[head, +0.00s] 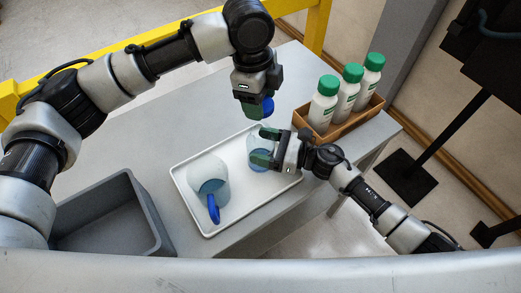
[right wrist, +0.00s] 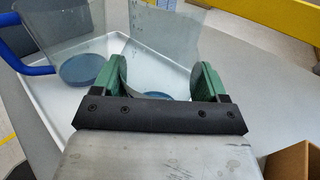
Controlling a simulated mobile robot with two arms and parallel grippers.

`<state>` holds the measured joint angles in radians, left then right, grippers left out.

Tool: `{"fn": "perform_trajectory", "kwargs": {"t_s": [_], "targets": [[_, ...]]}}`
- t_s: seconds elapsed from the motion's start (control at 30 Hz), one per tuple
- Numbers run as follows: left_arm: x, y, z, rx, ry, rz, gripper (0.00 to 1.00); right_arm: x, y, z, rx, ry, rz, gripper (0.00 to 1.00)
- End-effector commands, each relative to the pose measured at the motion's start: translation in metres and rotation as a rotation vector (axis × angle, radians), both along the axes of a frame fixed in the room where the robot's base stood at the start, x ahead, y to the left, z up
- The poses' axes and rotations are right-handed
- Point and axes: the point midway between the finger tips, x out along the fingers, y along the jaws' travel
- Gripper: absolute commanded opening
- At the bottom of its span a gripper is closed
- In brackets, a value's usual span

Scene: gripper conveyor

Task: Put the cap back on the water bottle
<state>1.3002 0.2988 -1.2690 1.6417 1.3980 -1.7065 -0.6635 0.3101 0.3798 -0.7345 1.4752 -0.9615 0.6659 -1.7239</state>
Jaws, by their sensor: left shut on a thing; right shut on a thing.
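The water bottle (head: 256,158) is clear with a bluish lower part and stands at the right part of the white tray. My right gripper (head: 266,146) is shut around its side, coming from the right. In the right wrist view the clear bottle (right wrist: 160,62) shows between my green finger pads (right wrist: 160,82). The blue cap (head: 268,107) is in my left gripper (head: 253,106), which points down above and apart from the bottle. The bottle's mouth is hard to make out.
A clear jug (head: 206,172) with a blue handle (head: 213,208) stands on the tray (head: 208,229), left of the bottle. A grey bin (head: 155,220) is at the left. A brown box (head: 325,136) with green-capped white bottles (head: 323,107) is at the right.

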Motion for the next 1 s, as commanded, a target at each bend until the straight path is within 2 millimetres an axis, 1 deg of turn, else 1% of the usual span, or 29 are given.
{"fn": "perform_trajectory", "kwargs": {"t_s": [0.03,0.07,0.17,0.23,0.5,0.53,1.0], "targets": [[0.000,0.000,0.000,0.000,0.000,0.000,0.35,0.000,0.000,0.000,0.000,0.000,0.000,0.34],[0.000,0.000,0.000,0.000,0.000,0.000,0.35,0.000,0.000,0.000,-0.001,0.000,0.000,0.31],[0.000,0.000,-0.002,0.000,0.001,0.000,0.35,0.000,0.000,0.000,-0.001,0.000,0.000,0.31],[0.000,0.000,-0.008,0.001,0.002,0.001,0.35,0.000,0.000,0.000,-0.001,0.000,0.000,0.31],[-0.001,0.000,-0.046,0.000,0.002,0.001,0.35,0.000,0.000,0.000,-0.001,0.000,0.000,0.31],[-0.001,0.000,-0.048,0.000,0.002,0.000,0.35,0.000,0.000,0.000,-0.001,0.000,0.000,0.31],[0.000,0.000,-0.050,0.000,0.000,0.000,0.35,0.000,0.000,0.000,-0.001,0.000,0.000,0.31]]}}
